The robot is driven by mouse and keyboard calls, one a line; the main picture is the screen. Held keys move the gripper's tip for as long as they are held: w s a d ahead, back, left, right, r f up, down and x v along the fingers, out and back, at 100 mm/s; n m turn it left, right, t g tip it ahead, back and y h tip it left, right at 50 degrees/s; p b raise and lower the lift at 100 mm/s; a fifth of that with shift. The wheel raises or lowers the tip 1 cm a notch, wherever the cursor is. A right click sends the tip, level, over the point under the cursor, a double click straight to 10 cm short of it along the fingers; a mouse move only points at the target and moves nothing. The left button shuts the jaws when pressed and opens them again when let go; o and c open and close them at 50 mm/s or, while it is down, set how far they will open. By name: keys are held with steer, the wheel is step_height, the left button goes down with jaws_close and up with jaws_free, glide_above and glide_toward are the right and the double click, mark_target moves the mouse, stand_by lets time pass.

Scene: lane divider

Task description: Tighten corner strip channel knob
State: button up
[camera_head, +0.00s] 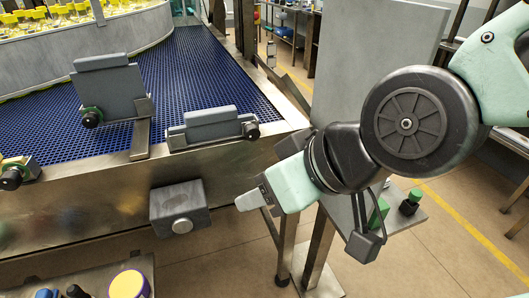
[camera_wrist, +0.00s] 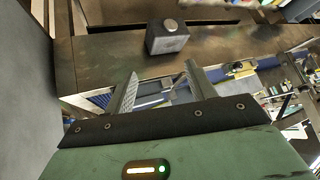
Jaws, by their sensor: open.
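Black knobs sit along the blue conveyor's near metal rail. One knob (camera_head: 252,130) is at the right end of a low grey strip block (camera_head: 210,124). Another knob (camera_head: 91,119) with a green ring is below a taller grey plate (camera_head: 108,88). A third knob (camera_head: 11,180) is at the left edge. I cannot tell for sure which is the corner strip channel knob. My gripper (camera_head: 248,201) is below and in front of the rail, apart from the knobs. In the wrist view my gripper (camera_wrist: 161,69) is open, with nothing between its fingers.
A grey box (camera_head: 180,210) with a round button is on the conveyor's front side, left of my gripper; the wrist view shows it too (camera_wrist: 168,40). A large grey panel (camera_head: 375,60) stands at right. Green-and-black knobs (camera_head: 411,203) lie on a plate. Floor is open at lower right.

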steer(key=w+a+f+m+t+y+b, duration=0.2)
steer(key=w+f+t+b, duration=0.25)
steer(key=b, duration=0.65)
steer(key=m+t+h+p, duration=0.4)
steer(key=t+p, duration=0.1)
steer(key=t, duration=0.3)
glide_toward(254, 135)
steer(key=shift+g, duration=0.25)
steer(key=x, duration=0.9)
steer(key=shift+w+a+r, duration=0.1)
steer(key=shift+w+r, duration=0.05)
steer(key=shift+w, duration=0.15)
steer(key=c, duration=1)
